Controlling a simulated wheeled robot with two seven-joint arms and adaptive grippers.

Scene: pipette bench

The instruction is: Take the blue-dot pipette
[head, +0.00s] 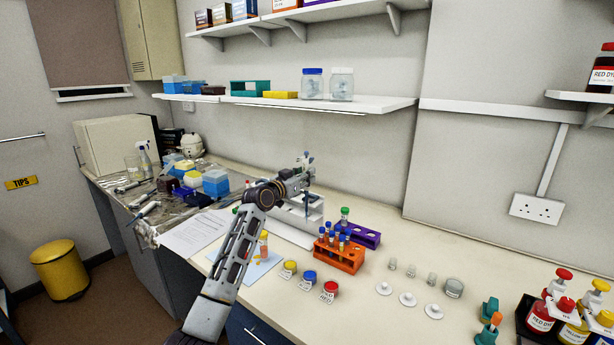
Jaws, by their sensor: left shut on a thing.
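My left arm reaches up from the bottom, and its gripper (304,176) is over the back of the bench. It is shut on a slim pipette (307,158), whose top shows above the fingers with a small bluish patch. I cannot make out a clear blue dot at this size. The pipette's lower part is hidden behind the gripper. A pale grey stand (312,209) is just below the gripper, partly covered by my arm. Whether the pipette still touches the stand cannot be told. My right gripper is not in view.
An orange tube rack (338,257) and a purple rack (371,238) stand right of the stand. Yellow, blue and red (330,290) pots sit in front. Small glass vials and white discs lie further right. Clutter fills the left bench. A shelf (290,103) hangs above.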

